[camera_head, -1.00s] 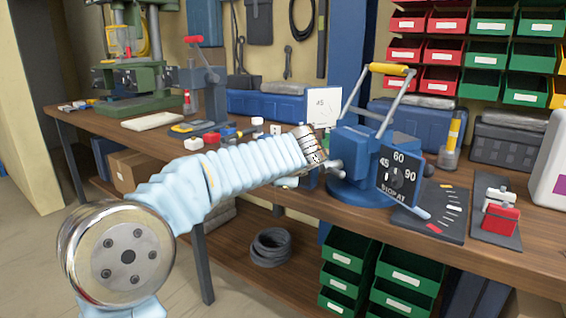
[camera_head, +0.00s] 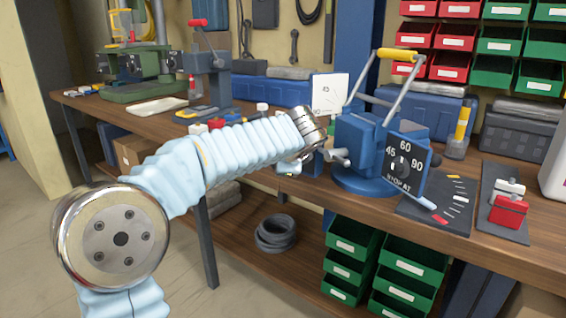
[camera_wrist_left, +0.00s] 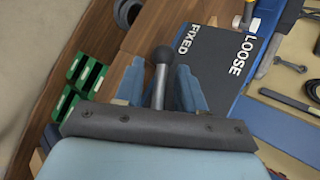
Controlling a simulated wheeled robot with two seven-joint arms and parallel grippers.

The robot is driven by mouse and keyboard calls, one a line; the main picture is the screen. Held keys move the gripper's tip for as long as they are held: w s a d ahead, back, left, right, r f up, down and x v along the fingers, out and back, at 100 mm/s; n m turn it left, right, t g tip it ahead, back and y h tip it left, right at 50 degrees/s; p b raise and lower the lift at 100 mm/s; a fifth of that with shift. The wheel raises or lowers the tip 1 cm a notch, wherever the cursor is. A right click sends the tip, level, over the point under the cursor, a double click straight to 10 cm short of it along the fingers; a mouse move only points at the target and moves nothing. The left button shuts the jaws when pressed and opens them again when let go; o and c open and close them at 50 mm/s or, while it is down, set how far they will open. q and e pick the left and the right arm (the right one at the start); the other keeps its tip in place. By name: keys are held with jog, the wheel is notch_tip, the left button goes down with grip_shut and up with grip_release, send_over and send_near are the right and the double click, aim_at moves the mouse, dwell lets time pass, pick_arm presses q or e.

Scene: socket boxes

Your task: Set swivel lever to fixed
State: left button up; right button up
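In the left wrist view a dark plate reads FIXED and LOOSE (camera_wrist_left: 212,55). The swivel lever (camera_wrist_left: 161,72), a grey shaft with a dark ball knob, rises beside the plate, its knob just left of the word FIXED. My left gripper (camera_wrist_left: 158,84) has its two blue fingers on either side of the lever shaft, with narrow gaps showing. In the head view this gripper is mostly hidden behind my left wrist. My right gripper is not in view.
A yellow-handled arm (camera_head: 396,55) rises from the vise. A dark plate (camera_head: 436,209) and a red block (camera_head: 508,211) lie to its right. Green bins (camera_head: 345,265) hang below the bench. A green drill press (camera_head: 140,65) stands at the back left.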

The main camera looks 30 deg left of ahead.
pick_arm(q)
jog(key=shift+r, duration=0.1)
jog(key=v, duration=1.3)
jog(key=shift+s+d+r, duration=0.2)
jog(key=shift+d, duration=0.05)
